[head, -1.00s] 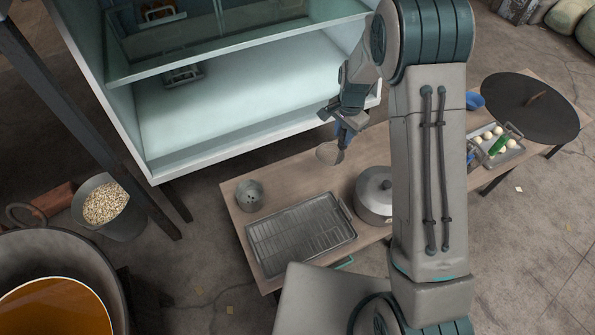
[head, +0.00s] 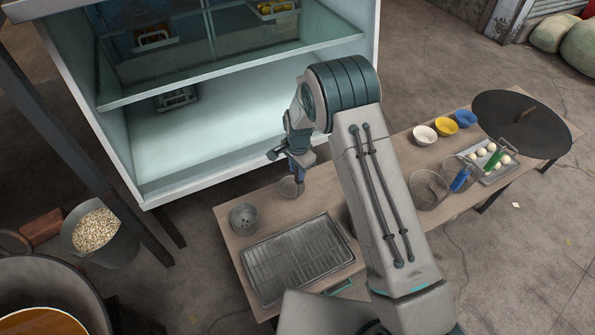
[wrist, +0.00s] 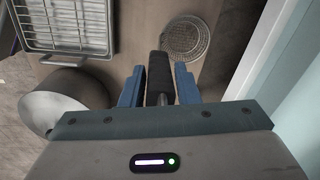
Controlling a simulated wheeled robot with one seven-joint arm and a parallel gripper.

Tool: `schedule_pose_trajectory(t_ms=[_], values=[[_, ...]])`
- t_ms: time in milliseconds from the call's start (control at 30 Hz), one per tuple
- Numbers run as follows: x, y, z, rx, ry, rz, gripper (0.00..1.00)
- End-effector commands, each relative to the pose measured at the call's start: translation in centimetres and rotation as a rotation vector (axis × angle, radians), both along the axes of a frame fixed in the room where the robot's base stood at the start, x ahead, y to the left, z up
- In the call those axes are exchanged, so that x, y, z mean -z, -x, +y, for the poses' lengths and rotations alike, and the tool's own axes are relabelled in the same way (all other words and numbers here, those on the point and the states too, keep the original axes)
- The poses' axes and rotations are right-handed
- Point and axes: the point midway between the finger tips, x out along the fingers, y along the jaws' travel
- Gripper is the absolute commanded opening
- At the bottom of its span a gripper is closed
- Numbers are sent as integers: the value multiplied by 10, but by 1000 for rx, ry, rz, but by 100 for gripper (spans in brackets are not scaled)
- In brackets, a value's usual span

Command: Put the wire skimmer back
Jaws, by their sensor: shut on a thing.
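The wire skimmer has a dark handle (wrist: 160,78) and a round mesh head (wrist: 186,40). My gripper (wrist: 160,85) is shut on that handle, with its two blue fingers on either side. In the head view, my gripper (head: 298,178) points down over the far edge of the wooden table, in front of the white cabinet. The skimmer's mesh head (head: 289,188) shows there just left of the fingers. I cannot tell whether it touches the table.
A perforated metal canister (head: 244,217) and a racked tray (head: 300,262) are on the table. A round pot (wrist: 68,100) is at left in the wrist view. Mesh baskets (head: 429,190), bowls (head: 424,135) and a tray of white balls (head: 492,160) are farther right. The cabinet (head: 215,150) is close behind.

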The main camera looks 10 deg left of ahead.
Motion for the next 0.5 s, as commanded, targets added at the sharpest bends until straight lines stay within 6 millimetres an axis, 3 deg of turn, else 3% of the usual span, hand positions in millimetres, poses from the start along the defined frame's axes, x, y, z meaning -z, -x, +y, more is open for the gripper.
schedule_pose_trajectory(t_ms=[400, 433, 500], values=[[11, -1, 0, 0, -1, -2, 0], [10, -1, 0, 0, -1, -2, 34], [10, -1, 0, 0, 0, -1, 50]])
